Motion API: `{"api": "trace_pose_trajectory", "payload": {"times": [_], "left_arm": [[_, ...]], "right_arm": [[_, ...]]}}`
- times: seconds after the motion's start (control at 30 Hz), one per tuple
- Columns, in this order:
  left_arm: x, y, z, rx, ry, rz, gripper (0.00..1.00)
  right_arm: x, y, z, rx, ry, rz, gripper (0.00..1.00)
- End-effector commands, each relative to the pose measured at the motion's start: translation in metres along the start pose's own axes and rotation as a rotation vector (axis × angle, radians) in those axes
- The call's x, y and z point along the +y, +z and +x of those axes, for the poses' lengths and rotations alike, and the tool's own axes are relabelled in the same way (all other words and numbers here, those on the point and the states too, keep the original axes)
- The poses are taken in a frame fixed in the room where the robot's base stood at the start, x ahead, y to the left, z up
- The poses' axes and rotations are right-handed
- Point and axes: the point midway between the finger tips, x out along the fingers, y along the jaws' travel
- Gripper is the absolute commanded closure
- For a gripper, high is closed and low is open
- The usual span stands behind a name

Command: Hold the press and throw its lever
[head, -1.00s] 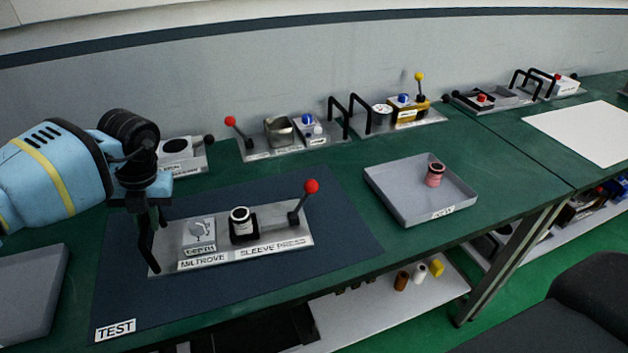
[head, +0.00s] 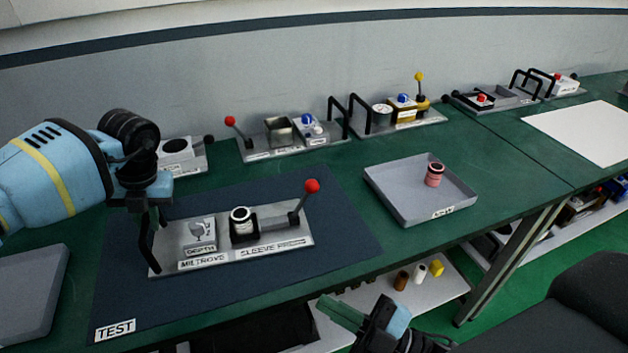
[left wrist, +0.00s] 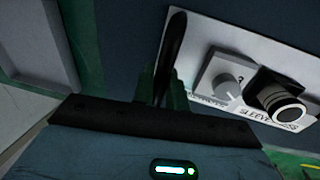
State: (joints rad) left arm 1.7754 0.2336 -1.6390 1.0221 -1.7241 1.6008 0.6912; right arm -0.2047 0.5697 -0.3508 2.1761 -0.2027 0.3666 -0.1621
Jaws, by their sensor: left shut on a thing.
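The sleeve press (head: 215,262) is a grey plate on the dark blue mat, with a dial block marked DEPTH (head: 200,234), a black and white cylinder (head: 242,222) and a lever with a red ball (head: 312,186) at its right end. The lever stands up, leaning right. My left gripper (head: 152,220) is shut on the black handle (head: 147,248) at the plate's left end; the left wrist view shows the handle (left wrist: 174,48) between the green fingers (left wrist: 163,92). My right gripper (head: 340,312) is at the bottom, in front of the table edge, away from the press; its finger gap is unclear.
Other fixtures with handles and levers, one with a red ball (head: 230,120) and one with a yellow ball (head: 419,76), stand along the wall. Another tray (head: 30,290) is at left.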

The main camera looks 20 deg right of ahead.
Motion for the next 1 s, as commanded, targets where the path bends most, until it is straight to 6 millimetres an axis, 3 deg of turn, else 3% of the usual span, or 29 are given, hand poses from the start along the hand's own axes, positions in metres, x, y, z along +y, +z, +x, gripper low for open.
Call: {"api": "trace_pose_trajectory", "payload": {"times": [0.13,0.33,0.67,0.87,1.0], "left_arm": [[-0.005,-0.003,0.008,0.013,-0.005,0.01,1.0],[-0.005,-0.003,0.008,0.013,-0.005,0.01,1.0],[-0.005,-0.003,0.008,0.014,-0.004,0.01,1.0],[-0.005,-0.003,0.008,0.014,-0.004,0.01,1.0],[-0.005,-0.003,0.008,0.014,-0.004,0.01,1.0]], "right_arm": [[0.016,-0.042,0.018,0.293,-0.068,-0.258,1.0],[0.024,-0.054,0.032,0.556,-0.136,-0.605,1.0],[0.044,-0.019,0.06,0.85,-0.264,-1.162,1.0],[0.071,0.011,0.076,1.007,-0.379,-1.471,1.0],[0.1,0.032,0.086,1.107,-0.48,-1.669,1.0]]}}
